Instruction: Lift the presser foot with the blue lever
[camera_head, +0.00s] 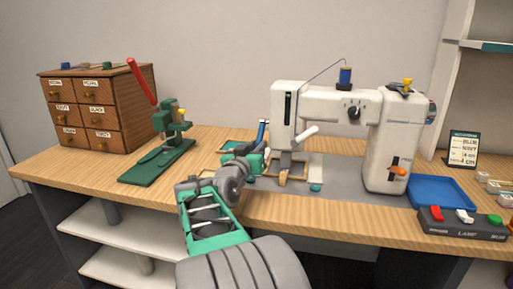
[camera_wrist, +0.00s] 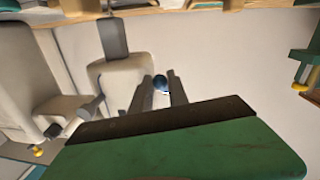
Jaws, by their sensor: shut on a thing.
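The white sewing machine (camera_head: 376,130) stands on the right part of the wooden table. A blue lever (camera_head: 262,131) shows upright just left of the machine's needle end, above my gripper (camera_head: 257,160). In the wrist view, my gripper (camera_wrist: 160,88) has its two grey fingers on either side of a round blue end (camera_wrist: 161,83), and it is shut on it. The presser foot area (camera_head: 285,174) is small and partly hidden under the machine's head, so the foot's height cannot be told.
A white lever (camera_head: 306,132) sticks out from the machine's head, close to my gripper. A green press with a red handle (camera_head: 142,82) and a wooden drawer box (camera_head: 95,108) stand left. A blue tray (camera_head: 441,192) and a switch box (camera_head: 462,222) lie right.

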